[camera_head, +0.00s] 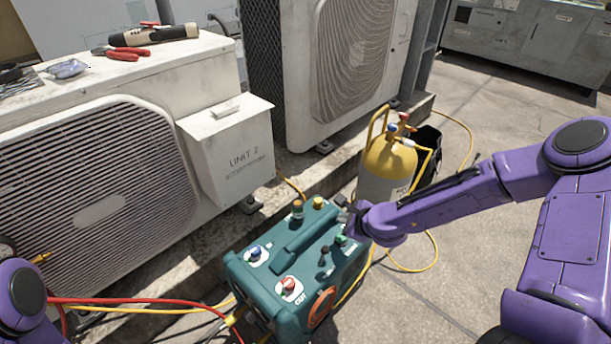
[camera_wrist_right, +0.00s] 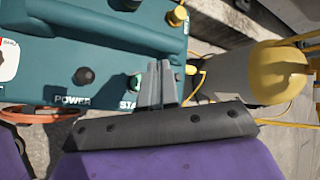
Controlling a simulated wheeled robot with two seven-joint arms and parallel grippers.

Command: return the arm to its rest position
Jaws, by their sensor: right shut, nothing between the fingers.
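My right arm (camera_head: 440,200) is purple and reaches in from the right, stretched out over the teal machine (camera_head: 290,250). My right gripper (camera_head: 346,206) is shut and empty at the machine's right end, close to a green button (camera_head: 341,240). In the right wrist view the shut fingers (camera_wrist_right: 157,88) stand in front of the teal panel, beside the lettering that begins "STA", and partly hide it. I cannot tell whether the fingertips touch the panel. A purple part of my left arm (camera_head: 22,300) shows at the lower left; its gripper is out of view.
A yellow-topped cylinder (camera_head: 388,165) stands just behind my right gripper, with yellow hoses on the floor. A white condenser (camera_head: 90,150) marked UNIT 2 carries red pliers (camera_head: 124,54) and a torch-like tool (camera_head: 155,35). Red and yellow hoses cross the lower left. Paving at right is open.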

